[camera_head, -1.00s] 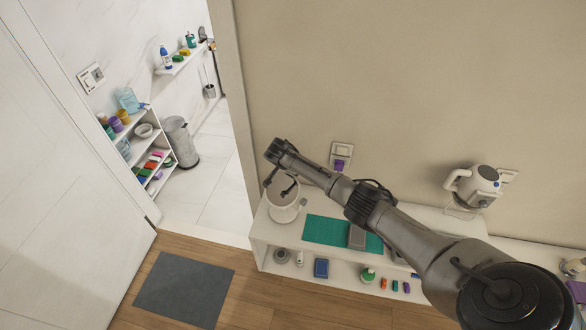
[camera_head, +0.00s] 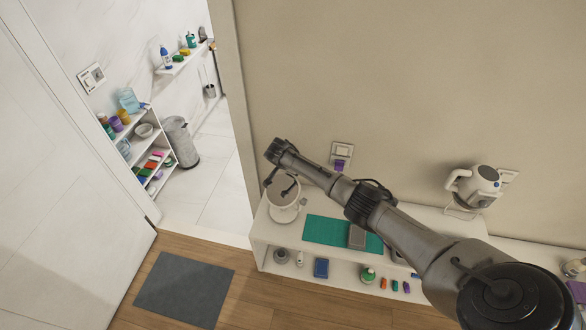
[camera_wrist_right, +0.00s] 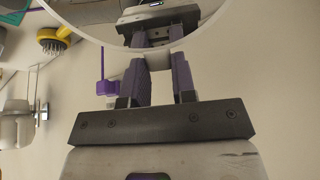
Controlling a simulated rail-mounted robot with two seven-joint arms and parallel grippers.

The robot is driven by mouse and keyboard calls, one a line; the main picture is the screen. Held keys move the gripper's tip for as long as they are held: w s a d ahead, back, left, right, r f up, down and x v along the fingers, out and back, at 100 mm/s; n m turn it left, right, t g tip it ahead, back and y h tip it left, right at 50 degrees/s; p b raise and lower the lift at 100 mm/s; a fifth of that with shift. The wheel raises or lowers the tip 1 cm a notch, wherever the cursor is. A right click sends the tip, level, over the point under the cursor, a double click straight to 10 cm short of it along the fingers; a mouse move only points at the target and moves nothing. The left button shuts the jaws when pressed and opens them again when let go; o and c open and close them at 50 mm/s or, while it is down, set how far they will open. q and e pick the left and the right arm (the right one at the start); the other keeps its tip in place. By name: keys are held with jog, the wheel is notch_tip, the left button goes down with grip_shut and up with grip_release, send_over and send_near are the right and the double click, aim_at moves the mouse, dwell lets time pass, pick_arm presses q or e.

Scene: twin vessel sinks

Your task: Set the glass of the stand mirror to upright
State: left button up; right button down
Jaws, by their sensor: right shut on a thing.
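The stand mirror (camera_head: 284,212) is a round, pale-rimmed mirror on the left end of the white shelf in the head view. Its glass looks tilted, and part is hidden behind my gripper. My right gripper (camera_head: 283,187) reaches over it from the right. In the right wrist view, the round mirror (camera_wrist_right: 95,28) fills the top, and its glass reflects my gripper. The fingers of my right gripper (camera_wrist_right: 160,62) are shut on the mirror's near rim. My left gripper is not in view.
A green mat (camera_head: 322,230) and a grey box (camera_head: 357,237) lie right of the mirror on the white shelf (camera_head: 262,236). In the wrist view, a yellow brush (camera_wrist_right: 52,42) lies near the mirror.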

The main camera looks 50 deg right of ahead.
jog(key=shift+w+r, duration=0.1)
jog(key=shift+r, duration=0.1)
jog(key=c, duration=1.1)
grip_release()
jog(key=shift+c, duration=0.2)
jog(key=shift+o, duration=1.1)
jog(key=shift+f, duration=0.1)
jog(key=b+v, duration=0.1)
jog(key=v, duration=1.2)
jog(key=shift+a+r, duration=0.2)
jog(key=shift+r, duration=0.15)
jog(key=shift+c, duration=0.2)
